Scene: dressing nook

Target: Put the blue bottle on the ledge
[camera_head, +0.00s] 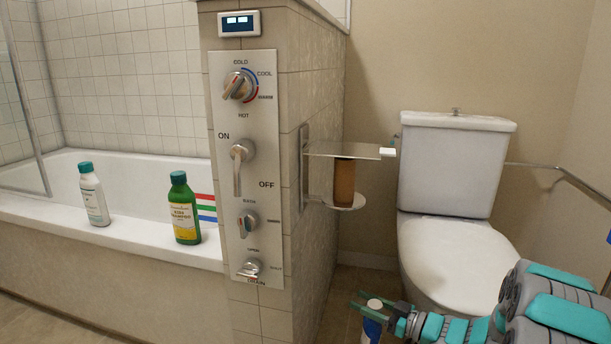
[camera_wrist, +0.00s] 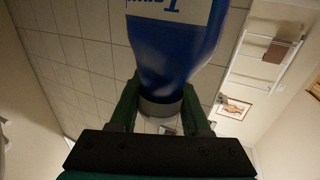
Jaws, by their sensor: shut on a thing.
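The blue bottle (camera_head: 371,330) has a white cap and a white label, and is at the bottom of the head view, low in front of the toilet; the frame edge cuts off its lower part. My gripper (camera_head: 377,304) is shut on it at the cap end. In the wrist view the blue bottle (camera_wrist: 178,45) fills the top middle, its cap between the fingers of my gripper (camera_wrist: 160,108). The white tub ledge (camera_head: 140,236) runs along the left of the head view. A white bottle (camera_head: 94,199) and a green bottle (camera_head: 184,212) stand upright on it.
A tiled partition (camera_head: 312,180) with a control panel (camera_head: 244,150) stands between the tub and my gripper. A small shelf (camera_head: 345,151) juts from its right side, with a brown cylinder (camera_head: 344,183) below. The toilet (camera_head: 455,245) is at right. The ledge is clear between the bottles.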

